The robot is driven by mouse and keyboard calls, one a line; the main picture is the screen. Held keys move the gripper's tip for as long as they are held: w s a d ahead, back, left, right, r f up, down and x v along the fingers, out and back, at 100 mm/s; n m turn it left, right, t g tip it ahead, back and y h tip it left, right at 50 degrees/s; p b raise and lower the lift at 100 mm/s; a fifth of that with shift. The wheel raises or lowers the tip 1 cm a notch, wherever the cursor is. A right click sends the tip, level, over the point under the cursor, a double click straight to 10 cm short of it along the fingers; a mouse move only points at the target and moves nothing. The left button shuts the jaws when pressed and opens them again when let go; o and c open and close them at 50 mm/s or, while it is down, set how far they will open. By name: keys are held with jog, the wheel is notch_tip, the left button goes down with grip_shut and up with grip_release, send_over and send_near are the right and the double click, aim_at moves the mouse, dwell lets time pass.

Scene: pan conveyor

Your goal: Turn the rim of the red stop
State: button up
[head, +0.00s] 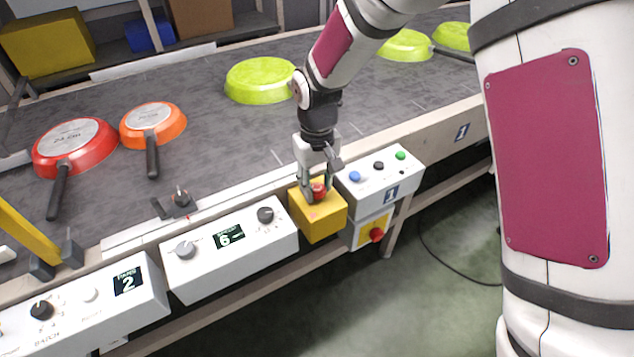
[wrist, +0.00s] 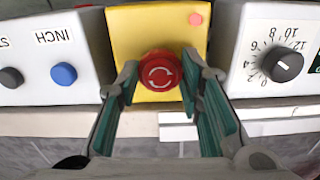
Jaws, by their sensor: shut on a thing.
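The red stop (head: 318,190) is a round red mushroom button on top of a yellow box (head: 318,223), on the conveyor's front edge. My gripper (head: 317,188) reaches down onto it from above. In the wrist view the red stop (wrist: 160,72) shows white curved arrows on its face, and the yellow box (wrist: 160,22) has a small pink dot. My gripper (wrist: 160,85) has one finger on each side of the red rim, shut on it. The fingers hide parts of the rim's sides.
A white box with blue, black and green buttons (head: 380,174) stands right of the yellow box. A white dial box (head: 230,250) stands close on the left. A second red knob (head: 376,235) sits lower on a yellow plate. Pans, including a lime one (head: 260,80), lie upside down on the belt (head: 225,140).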

dwell(0.3)
jog(key=o, duration=1.2)
notch_tip(320, 180, up, 12)
jog(key=shift+f, duration=0.1)
